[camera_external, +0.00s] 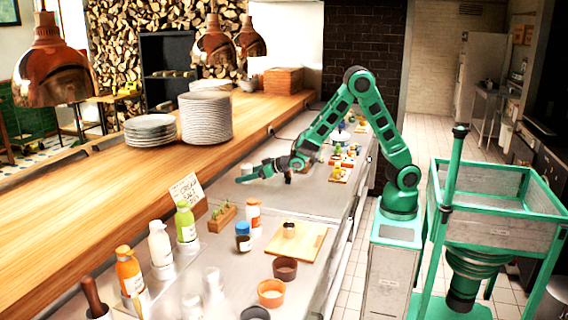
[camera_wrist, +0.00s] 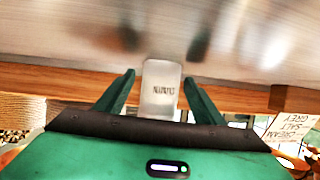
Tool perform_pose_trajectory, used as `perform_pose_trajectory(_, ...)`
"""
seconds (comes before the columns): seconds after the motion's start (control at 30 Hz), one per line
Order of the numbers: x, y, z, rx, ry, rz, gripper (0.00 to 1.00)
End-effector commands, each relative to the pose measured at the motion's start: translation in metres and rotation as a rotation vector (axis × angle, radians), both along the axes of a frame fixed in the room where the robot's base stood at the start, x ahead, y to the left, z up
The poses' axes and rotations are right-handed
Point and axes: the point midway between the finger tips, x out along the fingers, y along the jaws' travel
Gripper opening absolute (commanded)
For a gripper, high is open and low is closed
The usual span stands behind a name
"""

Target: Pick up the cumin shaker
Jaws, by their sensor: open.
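A pale grey, block-like shaker (camera_wrist: 161,102) is in the middle of the wrist view. My gripper (camera_wrist: 159,77) is open, with one green finger on each side of the shaker and a narrow gap showing on both sides. The shaker's lower part is hidden behind the gripper body. In the external view, my gripper (camera_external: 259,172) reaches low over the steel counter, pointing left.
A wooden ledge (camera_external: 90,197) runs along the counter's left, with plate stacks (camera_external: 205,118) on it. A handwritten card (camera_external: 186,189), squeeze bottles (camera_external: 160,245), a herb box (camera_external: 222,216) and a cutting board (camera_external: 306,243) stand nearer the camera. Small jars (camera_external: 340,160) lie beyond my arm.

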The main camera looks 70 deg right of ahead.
Motion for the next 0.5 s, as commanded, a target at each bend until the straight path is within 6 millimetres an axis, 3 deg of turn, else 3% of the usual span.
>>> perform_pose_trajectory(0.1, -0.0003, 0.0, 0.0001, 0.0, 0.0, 0.0, 0.63)
perform_pose_trajectory(0.3, -0.0005, 0.0, 0.0001, 0.0, 0.0, 0.0, 0.17)
perform_pose_trajectory(0.5, -0.0005, -0.0001, 0.0004, 0.0, 0.0, 0.0, 0.17)
